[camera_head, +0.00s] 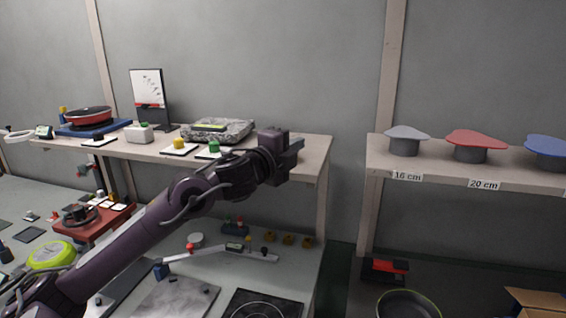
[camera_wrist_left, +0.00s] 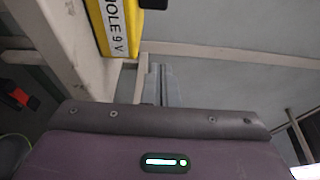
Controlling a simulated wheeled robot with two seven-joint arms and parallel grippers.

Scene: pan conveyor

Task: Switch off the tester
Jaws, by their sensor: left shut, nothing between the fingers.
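A yellow device (camera_wrist_left: 128,45) with a white label ending in "HOLE 9 V" shows at the top of the left wrist view, cut off by the frame; it may be the tester. A black part (camera_wrist_left: 152,4) sits at its upper right. Its switch cannot be made out, and I cannot pick it out in the head view. My left gripper (camera_head: 298,147) is at the right end of the upper shelf in the head view. Its closed, empty fingers (camera_wrist_left: 161,84) show in the left wrist view, below and right of the yellow device, apart from it in the picture. My right gripper is not in view.
The upper shelf (camera_head: 318,150) holds a grey speckled device (camera_head: 235,133), a white box (camera_head: 139,133) and a red pan (camera_head: 88,115). A gap separates it from the right shelf (camera_head: 520,183) with grey, red and blue lid-like pieces. A lower bench (camera_head: 310,262) holds small parts.

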